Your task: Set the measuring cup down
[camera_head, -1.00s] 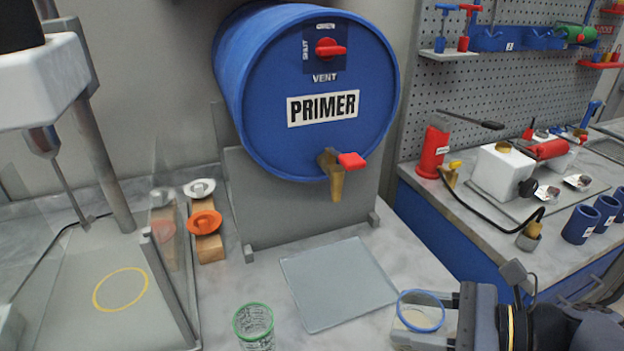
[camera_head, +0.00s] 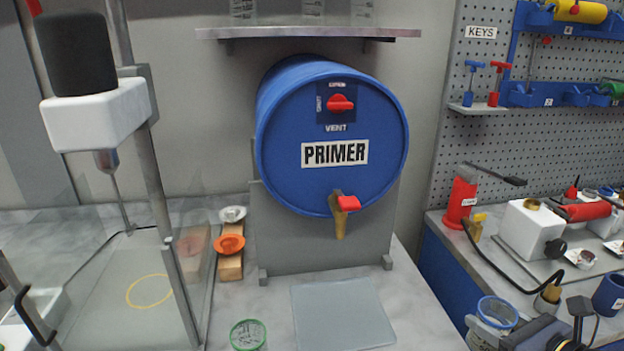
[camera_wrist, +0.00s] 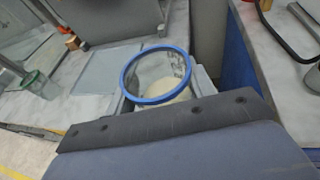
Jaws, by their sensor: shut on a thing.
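The blue-rimmed clear measuring cup (camera_head: 497,313) is at the lower right in the head view, with some pale liquid in it. In the wrist view, the cup (camera_wrist: 157,76) stands just beyond the dark gripper body, its rim facing up. My gripper (camera_head: 490,338) is shut on the cup; its fingers are partly hidden in both views. The cup is beside the right front edge of the marble bench (camera_head: 425,318). Whether its base touches anything cannot be told.
A green-rimmed cup (camera_head: 248,336) stands left of a grey glass plate (camera_head: 342,314) on the bench. The blue PRIMER drum (camera_head: 332,135) is behind the plate. A mixer stand (camera_head: 160,215) with clear panels is at left. The right bench holds a red pump (camera_head: 461,198) and blue cups.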

